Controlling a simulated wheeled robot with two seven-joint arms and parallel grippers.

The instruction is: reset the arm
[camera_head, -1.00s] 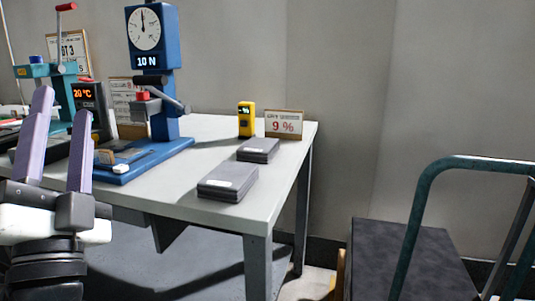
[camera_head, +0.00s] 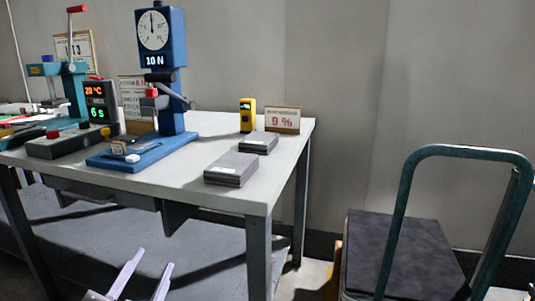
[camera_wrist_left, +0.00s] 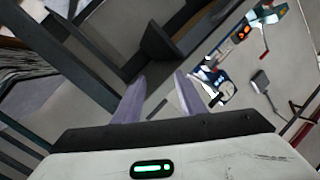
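My left gripper (camera_head: 143,278) shows at the bottom of the head view, low in front of the table and below its top. Its two pale purple fingers stand apart with nothing between them. In the left wrist view the same fingers (camera_wrist_left: 160,100) are spread and empty, and the table with its devices shows beyond them, tilted. My right gripper is in neither view.
The grey table (camera_head: 273,170) bears a blue force gauge stand (camera_head: 172,85), a controller box (camera_head: 100,110), a teal press (camera_head: 75,80), a yellow meter (camera_head: 247,115) and two dark stacks (camera_head: 231,169). A cart (camera_head: 405,255) with a green handle stands at right.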

